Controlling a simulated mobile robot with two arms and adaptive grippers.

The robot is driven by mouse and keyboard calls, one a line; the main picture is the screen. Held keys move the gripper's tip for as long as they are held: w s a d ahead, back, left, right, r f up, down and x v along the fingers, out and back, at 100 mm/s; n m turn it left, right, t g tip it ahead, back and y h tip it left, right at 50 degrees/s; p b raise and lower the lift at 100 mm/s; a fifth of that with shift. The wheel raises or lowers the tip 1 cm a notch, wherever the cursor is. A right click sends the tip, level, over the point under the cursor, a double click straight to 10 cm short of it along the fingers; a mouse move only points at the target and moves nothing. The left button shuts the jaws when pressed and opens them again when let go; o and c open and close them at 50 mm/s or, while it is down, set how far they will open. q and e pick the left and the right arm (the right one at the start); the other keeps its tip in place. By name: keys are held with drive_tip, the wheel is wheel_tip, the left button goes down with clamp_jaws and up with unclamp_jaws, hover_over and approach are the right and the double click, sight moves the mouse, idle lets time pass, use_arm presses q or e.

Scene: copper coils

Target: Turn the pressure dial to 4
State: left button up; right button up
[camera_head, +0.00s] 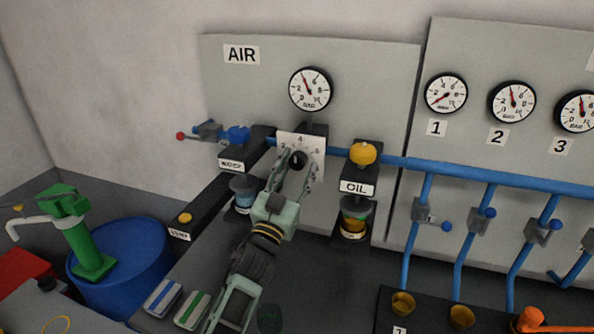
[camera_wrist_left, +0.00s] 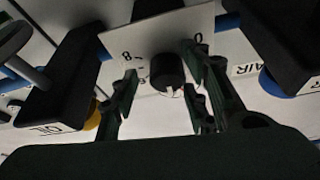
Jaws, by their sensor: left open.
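The pressure dial is a black knob (camera_head: 298,160) on a white numbered plate (camera_head: 315,146) below the AIR gauge (camera_head: 310,88). A 4 shows at the plate's top; the knob's setting is too small to read. My left gripper (camera_head: 298,172) is open, with its fingers on either side of the knob. The left wrist view also shows the knob (camera_wrist_left: 167,72) between the spread fingers, nearer the right finger, with a gap to the left one. Whether the right finger touches it I cannot tell. The AIR gauge's red needle points up and left. My right gripper is not in view.
The OIL unit (camera_head: 358,187) with a yellow knob stands right of the dial. A blue-knobbed unit (camera_head: 238,135) stands to its left. A blue pipe (camera_head: 470,176) runs right towards valves below numbered gauges. A blue barrel (camera_head: 125,255) stands at lower left.

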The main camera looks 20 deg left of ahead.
use_arm(q)
drive_tip(key=shift+a, duration=0.1)
drive_tip(key=d+v, duration=0.1)
drive_tip(key=v, duration=1.1)
drive_tip(key=shift+a, duration=0.35)
drive_tip(key=shift+f, duration=0.1)
